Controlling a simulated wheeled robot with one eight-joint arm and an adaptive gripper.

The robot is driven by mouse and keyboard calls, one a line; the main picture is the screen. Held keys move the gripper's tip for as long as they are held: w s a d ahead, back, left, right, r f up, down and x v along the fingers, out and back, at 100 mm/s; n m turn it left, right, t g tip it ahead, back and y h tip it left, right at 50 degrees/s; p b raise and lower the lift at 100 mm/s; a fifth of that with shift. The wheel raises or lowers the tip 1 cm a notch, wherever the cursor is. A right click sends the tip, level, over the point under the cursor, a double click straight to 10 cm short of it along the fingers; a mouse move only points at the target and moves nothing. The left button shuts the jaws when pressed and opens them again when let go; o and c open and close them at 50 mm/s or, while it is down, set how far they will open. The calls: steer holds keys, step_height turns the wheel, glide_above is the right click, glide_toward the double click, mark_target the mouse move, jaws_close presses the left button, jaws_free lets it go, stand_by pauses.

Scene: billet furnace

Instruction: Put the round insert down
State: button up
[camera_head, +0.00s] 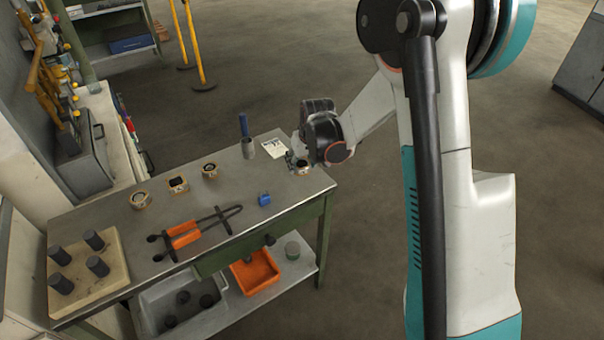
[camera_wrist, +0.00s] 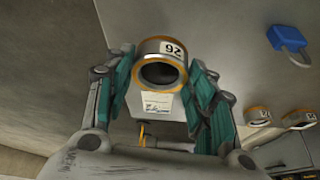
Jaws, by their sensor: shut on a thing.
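The round insert (camera_wrist: 152,47), a metal ring with orange-brown edges, a round opening and a white number label, sits between the teal pads of my gripper (camera_wrist: 163,68) in the wrist view. My gripper is shut on it, with a pad on either side. In the head view my gripper (camera_head: 301,163) is at the right end of the steel workbench (camera_head: 235,212), and the insert shows there only partly beneath it. I cannot tell whether the insert touches the bench top.
Three similar inserts (camera_head: 139,200) (camera_head: 178,184) (camera_head: 210,171) stand in a row on the bench. A blue padlock (camera_head: 264,199), orange-handled tongs (camera_head: 184,235), a paper card (camera_head: 273,148) and a cup (camera_head: 248,149) lie around. A block with dark cylinders (camera_head: 112,270) is at the left.

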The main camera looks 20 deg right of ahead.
mark_target(303, 167)
steer(key=shift+f+b, duration=0.7)
steer(key=shift+f, duration=1.4)
steer(key=shift+f, duration=0.15)
steer(key=o, duration=1.6)
